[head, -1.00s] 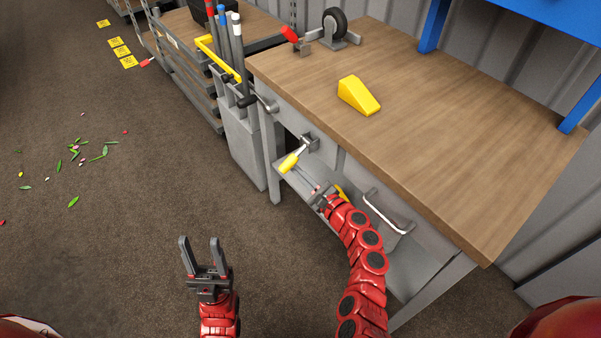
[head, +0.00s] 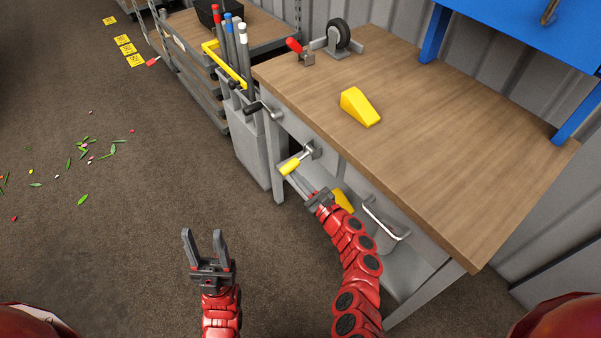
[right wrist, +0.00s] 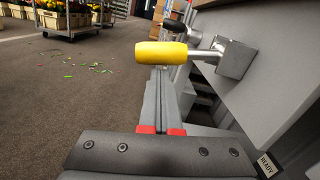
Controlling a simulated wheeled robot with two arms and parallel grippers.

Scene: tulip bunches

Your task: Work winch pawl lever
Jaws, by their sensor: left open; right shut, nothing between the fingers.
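A lever with a yellow grip (head: 290,167) sticks out from a grey bracket (head: 313,149) on the front of the workbench; I take it as the pawl lever. In the right wrist view the yellow grip (right wrist: 163,53) lies across the picture, just beyond my fingertips. My right gripper (head: 297,182) is shut and empty, just below the grip; whether it touches the grip I cannot tell. Its closed fingers also show in the right wrist view (right wrist: 159,82). My left gripper (head: 204,238) is open and empty over the floor, left of the bench.
A black-handled crank (head: 263,107) sits left of the lever. The wooden benchtop (head: 440,130) carries a yellow wedge (head: 360,107), a red-handled clamp (head: 299,50) and a wheel (head: 338,36). A grey bin (head: 252,150) holds poles. A handle (head: 386,220) is at right.

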